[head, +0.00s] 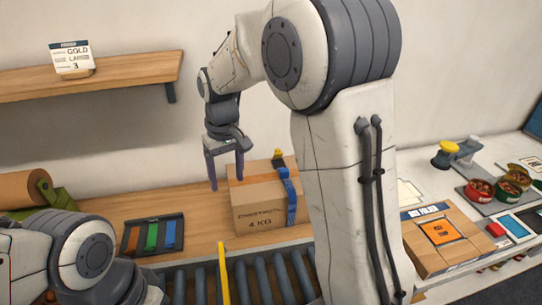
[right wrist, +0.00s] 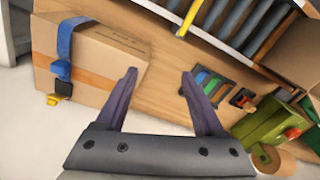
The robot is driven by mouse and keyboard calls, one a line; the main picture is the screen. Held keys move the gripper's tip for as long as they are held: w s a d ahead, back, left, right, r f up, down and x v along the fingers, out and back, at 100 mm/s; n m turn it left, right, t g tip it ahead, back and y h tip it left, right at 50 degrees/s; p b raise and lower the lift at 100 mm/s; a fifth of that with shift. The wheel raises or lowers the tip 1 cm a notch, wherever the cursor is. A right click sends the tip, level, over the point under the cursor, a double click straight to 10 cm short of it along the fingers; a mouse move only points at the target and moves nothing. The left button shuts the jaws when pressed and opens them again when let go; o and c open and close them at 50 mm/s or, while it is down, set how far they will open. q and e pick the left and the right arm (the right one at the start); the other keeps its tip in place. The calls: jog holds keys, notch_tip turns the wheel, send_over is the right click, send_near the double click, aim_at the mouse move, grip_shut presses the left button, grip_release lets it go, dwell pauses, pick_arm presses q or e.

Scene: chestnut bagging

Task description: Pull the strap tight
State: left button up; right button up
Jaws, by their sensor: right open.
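A closed cardboard box (head: 252,208) marked 4 KG stands on the wooden bench. A blue strap (head: 290,200) runs over its top and down its front near the right end, with a small yellow piece (head: 277,153) at the back. In the right wrist view the box is at the left, with the blue strap (right wrist: 68,40), a dark buckle (right wrist: 62,87) and the yellow piece (right wrist: 53,99). My right gripper (head: 227,182) is open and empty, pointing down beside the box's left end, apart from the strap. My left arm shows at lower left; its gripper is out of view.
A dark tray (head: 152,235) with coloured strips lies left of the box. Rollers (head: 262,280) and a yellow bar (head: 223,275) are in front. A shelf (head: 110,78) hangs above. A flat box (head: 440,245) and bowls (head: 480,190) are at the right.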

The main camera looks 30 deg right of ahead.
jog(key=w+d+m+p, duration=0.1)
jog(key=w+d+m, duration=0.35)
jog(key=d, duration=0.85)
send_over(284, 170)
jog(key=f, duration=0.1)
jog(key=shift+n, duration=0.25)
notch_tip(284, 170, down, 10)
jog(key=p, duration=0.2)
jog(key=shift+d+r+p, duration=0.1)
jog(key=shift+r+p, duration=0.15)
jog(key=shift+p, duration=0.1)
pick_arm(q)
jog(key=shift+s+r, duration=0.1)
jog(key=shift+r, duration=2.25)
pick_arm(e)
jog(key=shift+f, duration=0.6)
grip_shut()
jog(key=shift+w, duration=0.1)
